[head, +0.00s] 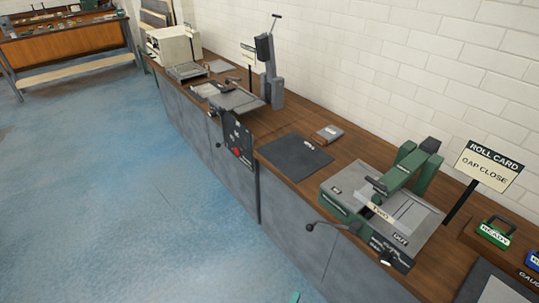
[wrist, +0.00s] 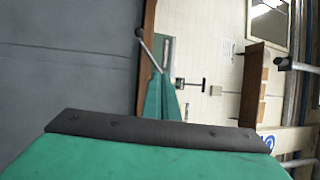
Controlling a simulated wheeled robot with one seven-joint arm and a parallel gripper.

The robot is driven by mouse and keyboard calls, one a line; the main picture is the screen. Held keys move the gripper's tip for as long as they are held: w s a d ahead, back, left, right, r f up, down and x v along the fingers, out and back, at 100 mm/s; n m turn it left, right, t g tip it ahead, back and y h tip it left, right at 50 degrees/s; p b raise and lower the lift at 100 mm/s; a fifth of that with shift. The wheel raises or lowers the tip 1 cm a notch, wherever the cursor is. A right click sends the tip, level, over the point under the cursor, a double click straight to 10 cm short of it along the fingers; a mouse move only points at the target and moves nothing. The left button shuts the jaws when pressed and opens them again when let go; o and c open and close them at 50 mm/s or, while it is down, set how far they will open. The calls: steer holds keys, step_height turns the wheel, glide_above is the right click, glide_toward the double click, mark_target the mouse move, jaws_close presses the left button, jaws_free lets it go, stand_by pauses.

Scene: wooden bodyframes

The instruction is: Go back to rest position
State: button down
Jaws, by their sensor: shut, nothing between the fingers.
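My gripper (wrist: 155,130) fills the bottom of the wrist view as a green block with a dark strip along its edge. It is shut and nothing shows held in it. A small green tip, which looks like part of it, shows at the bottom edge of the head view (head: 294,297), in front of the bench cabinets and apart from them. The rest of my arm is out of the head view.
The wooden bench (head: 292,180) runs diagonally along a white brick wall. A green machine (head: 385,205) with a protruding lever (head: 312,227) stands at right, near a roll card sign (head: 488,166). A grey press (head: 268,75) stands farther back. The blue floor (head: 130,200) at left is clear.

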steer(key=s+a+r+n+g+y, duration=0.1)
steer(key=s+a+r+n+y, duration=0.1)
steer(key=s+n, duration=0.5)
steer(key=s+a+r+n+g+y, duration=0.1)
steer(key=s+a+r+n+y, duration=0.2)
steer(key=s+n, duration=0.5)
steer(key=s+a+r+n+g+y, duration=0.1)
steer(key=s+a+r+n+y, duration=0.1)
steer(key=s+r+n+y, duration=0.2)
steer(key=s+r+n, duration=0.2)
steer(key=s+n, duration=0.1)
steer(key=s, duration=0.1)
steer(key=shift+s+a+r+n, duration=0.15)
steer(key=shift+a+r+n, duration=0.1)
steer(key=shift+r+n, duration=0.15)
steer(key=shift+d, duration=0.1)
